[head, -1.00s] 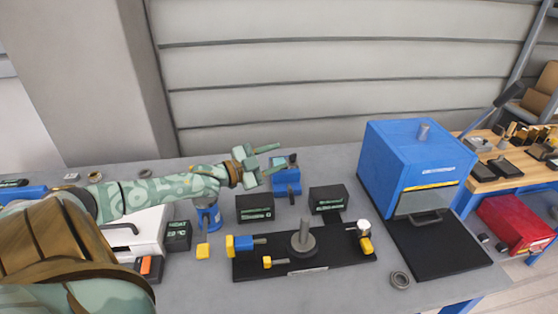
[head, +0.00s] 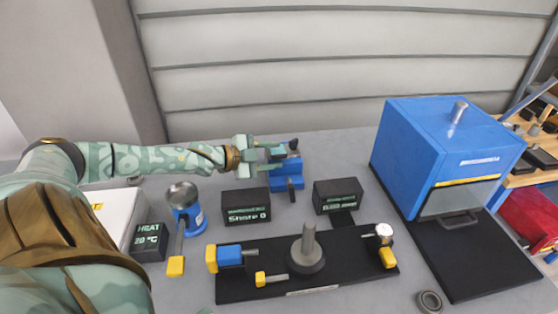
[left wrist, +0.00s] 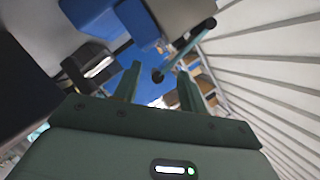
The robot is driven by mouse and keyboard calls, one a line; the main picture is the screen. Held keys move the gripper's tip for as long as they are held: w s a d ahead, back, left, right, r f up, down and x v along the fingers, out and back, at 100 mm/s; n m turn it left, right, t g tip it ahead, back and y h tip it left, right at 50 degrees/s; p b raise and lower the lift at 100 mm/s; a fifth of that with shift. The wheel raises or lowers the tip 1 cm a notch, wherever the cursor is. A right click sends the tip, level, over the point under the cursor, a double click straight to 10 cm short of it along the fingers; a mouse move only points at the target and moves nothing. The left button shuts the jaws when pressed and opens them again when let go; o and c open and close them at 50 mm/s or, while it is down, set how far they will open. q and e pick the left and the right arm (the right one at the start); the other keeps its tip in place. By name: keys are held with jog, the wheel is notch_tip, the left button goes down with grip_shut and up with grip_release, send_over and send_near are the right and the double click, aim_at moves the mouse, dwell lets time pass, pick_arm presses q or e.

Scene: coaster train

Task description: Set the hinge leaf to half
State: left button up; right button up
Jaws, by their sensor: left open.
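A small blue fixture (head: 288,182) with dark parts on top stands at the back of the bench. I cannot tell for sure which part of it is a hinge leaf. My left gripper (head: 273,154) is open at the fixture's upper left side, its fingers pointing right and partly hiding its top. In the left wrist view the open fingers (left wrist: 160,72) stand on either side of a dark round end of a thin rod (left wrist: 185,46), with blue surfaces behind. I cannot tell whether the fingers touch it. My right gripper is out of view.
A black plate (head: 350,281) with a grey post (head: 308,245) lies nearer. A blue oven (head: 440,150) stands right. A blue-based cup (head: 184,206) is left.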

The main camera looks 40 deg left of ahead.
pick_arm(q)
jog(key=shift+x, duration=0.95)
